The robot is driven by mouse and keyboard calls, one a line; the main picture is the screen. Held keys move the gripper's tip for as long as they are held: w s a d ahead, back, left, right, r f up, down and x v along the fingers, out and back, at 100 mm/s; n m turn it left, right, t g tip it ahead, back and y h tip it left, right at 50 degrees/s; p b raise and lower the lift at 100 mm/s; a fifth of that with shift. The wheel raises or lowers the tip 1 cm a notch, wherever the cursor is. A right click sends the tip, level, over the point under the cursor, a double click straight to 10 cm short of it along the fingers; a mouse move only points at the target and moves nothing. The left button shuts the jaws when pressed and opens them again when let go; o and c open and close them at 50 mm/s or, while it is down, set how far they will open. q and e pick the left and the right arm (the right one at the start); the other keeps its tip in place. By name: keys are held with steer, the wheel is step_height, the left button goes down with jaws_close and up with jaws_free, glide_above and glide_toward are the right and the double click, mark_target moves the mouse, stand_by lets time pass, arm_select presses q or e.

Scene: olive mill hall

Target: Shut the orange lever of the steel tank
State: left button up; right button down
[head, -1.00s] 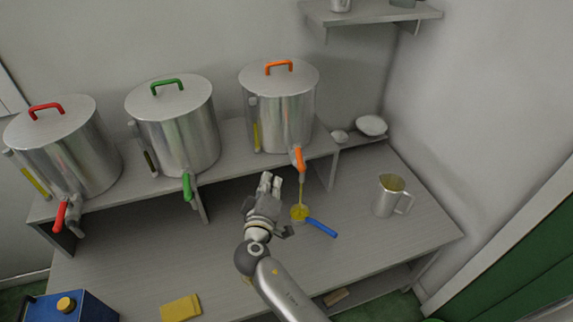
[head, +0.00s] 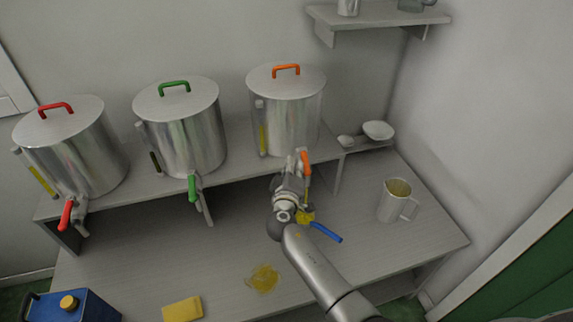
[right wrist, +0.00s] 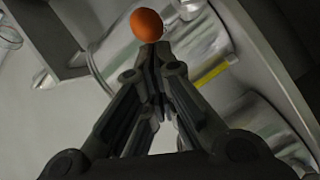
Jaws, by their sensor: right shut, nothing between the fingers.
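The steel tank with the orange lid handle (head: 286,110) stands on the raised shelf, rightmost of three. Its orange lever (head: 306,164) points down at the tap on the tank's front. A thin yellow stream seems to run below the tap, partly hidden by my gripper. My right gripper (head: 298,160) is shut and empty, just left of the lever. In the right wrist view, the lever's round orange end (right wrist: 146,25) shows just beyond the closed fingertips (right wrist: 154,50); I cannot tell whether they touch. My left gripper is not in view.
A blue-handled tool (head: 326,232) with a yellow head lies under the tap. A metal jug (head: 394,205) stands right. A yellow puddle (head: 263,278) and yellow sponge (head: 182,309) lie in front. Tanks with green (head: 180,130) and red (head: 70,150) handles stand left.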

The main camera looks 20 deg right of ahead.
steer(key=shift+w+f, duration=0.1)
steer(key=shift+s+d+n+t+y, duration=0.2)
steer(key=shift+s+d+n+y, duration=0.15)
steer(key=shift+d+n+y, duration=0.15)
steer(key=shift+s+d+n+t+y, duration=0.2)
steer(key=shift+s+d+n+y, duration=0.15)
steer(key=shift+d, duration=0.25)
steer(key=shift+w, duration=0.1)
